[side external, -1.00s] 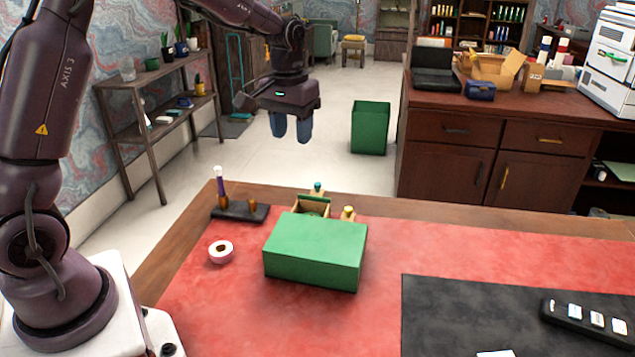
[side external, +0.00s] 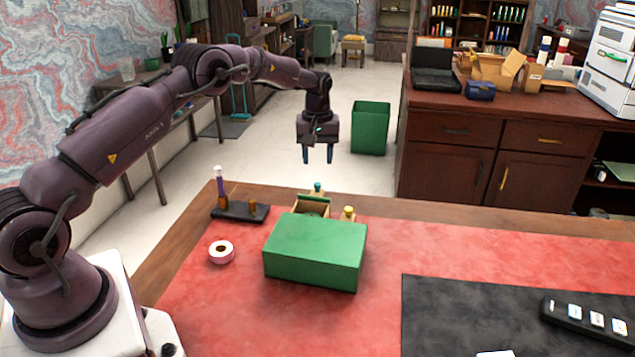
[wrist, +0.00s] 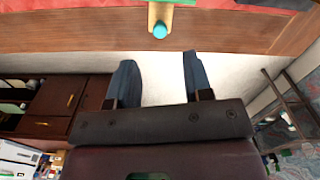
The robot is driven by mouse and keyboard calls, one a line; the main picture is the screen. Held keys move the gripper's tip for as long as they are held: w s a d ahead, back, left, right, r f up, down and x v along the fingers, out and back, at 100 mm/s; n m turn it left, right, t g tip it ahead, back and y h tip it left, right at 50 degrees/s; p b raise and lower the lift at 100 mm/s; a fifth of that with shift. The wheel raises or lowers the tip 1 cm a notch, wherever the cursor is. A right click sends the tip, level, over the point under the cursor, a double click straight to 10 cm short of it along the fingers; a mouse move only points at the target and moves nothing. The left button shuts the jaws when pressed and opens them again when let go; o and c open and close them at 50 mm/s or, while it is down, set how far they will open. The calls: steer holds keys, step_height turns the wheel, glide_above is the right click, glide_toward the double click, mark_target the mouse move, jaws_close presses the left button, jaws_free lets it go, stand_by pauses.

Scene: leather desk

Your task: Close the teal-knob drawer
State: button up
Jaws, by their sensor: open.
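A green box (side external: 315,252) sits on the red leather desk top. On its far side a small wooden drawer (side external: 311,207) sticks out, with a teal knob (side external: 318,187) at its far end. A yellow knob (side external: 348,212) shows to the right of it, close to the box. The teal knob also shows at the top of the wrist view (wrist: 160,30). My gripper (side external: 318,155) points down, open and empty, above and beyond the desk's far edge. In the wrist view its two fingers (wrist: 155,80) are apart, with the teal knob beyond their tips, not touching.
A black mat (side external: 470,310) and a remote-like device (side external: 588,322) lie at the right. A green bin (side external: 370,128) stands on the floor behind.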

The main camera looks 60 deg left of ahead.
mark_target(318, 184)
step_height(318, 184, down, 8)
steer(key=shift+r, duration=0.15)
jaws_close()
